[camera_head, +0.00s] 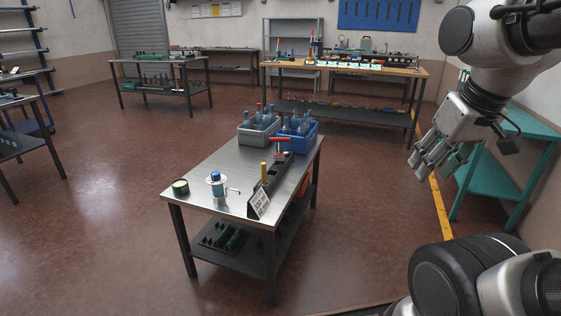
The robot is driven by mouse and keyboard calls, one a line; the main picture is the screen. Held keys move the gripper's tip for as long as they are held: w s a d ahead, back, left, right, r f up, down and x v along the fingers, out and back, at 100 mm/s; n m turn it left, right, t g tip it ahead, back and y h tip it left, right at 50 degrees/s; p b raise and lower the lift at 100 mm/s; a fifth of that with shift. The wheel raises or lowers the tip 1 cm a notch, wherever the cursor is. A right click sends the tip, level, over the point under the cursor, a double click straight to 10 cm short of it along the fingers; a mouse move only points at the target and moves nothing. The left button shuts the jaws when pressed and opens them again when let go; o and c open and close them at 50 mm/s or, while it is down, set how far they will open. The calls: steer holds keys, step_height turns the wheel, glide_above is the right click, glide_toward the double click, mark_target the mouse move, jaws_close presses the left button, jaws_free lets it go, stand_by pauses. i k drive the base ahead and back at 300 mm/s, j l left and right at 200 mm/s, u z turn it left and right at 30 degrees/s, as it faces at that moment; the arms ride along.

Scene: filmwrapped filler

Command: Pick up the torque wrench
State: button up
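I cannot make out a torque wrench for certain. A steel-topped table (205,165) stands in the middle of the view. On it, a red-handled tool (280,146) shows in front of the bins, too small to identify. A dark long block with a yellow upright cylinder (263,172) lies near the right edge. A blue-and-white item with a small side handle (216,185) stands near the front. My gripper (430,163) hangs in the air at the right, well away from the table. Its fingers look spread and empty.
A grey bin (251,138) and a blue bin (311,139) hold bottles at the table's back. A teal bench (537,123) stands right. The floor around the table is clear.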

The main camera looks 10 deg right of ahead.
mark_target(279, 157)
steer(key=i+l+u, duration=0.15)
steer(key=u, duration=0.5)
steer(key=i+l+u, duration=0.15)
steer(key=l, duration=0.15)
steer(key=i+l+u, duration=0.3)
steer(key=l, duration=0.3)
steer(key=i+l+u, duration=0.15)
steer(key=l, duration=0.15)
steer(key=i+l, duration=0.1)
steer(key=l, duration=0.35)
steer(key=i+l, duration=0.15)
steer(key=l, duration=0.3)
steer(key=i+l+u, duration=0.1)
steer(key=l, duration=0.35)
steer(key=i+l, duration=0.1)
steer(key=l, duration=0.35)
steer(key=i+l, duration=0.15)
steer(key=l, duration=0.3)
steer(key=i+l, duration=0.1)
steer(key=l, duration=0.35)
steer(key=u, duration=0.05)
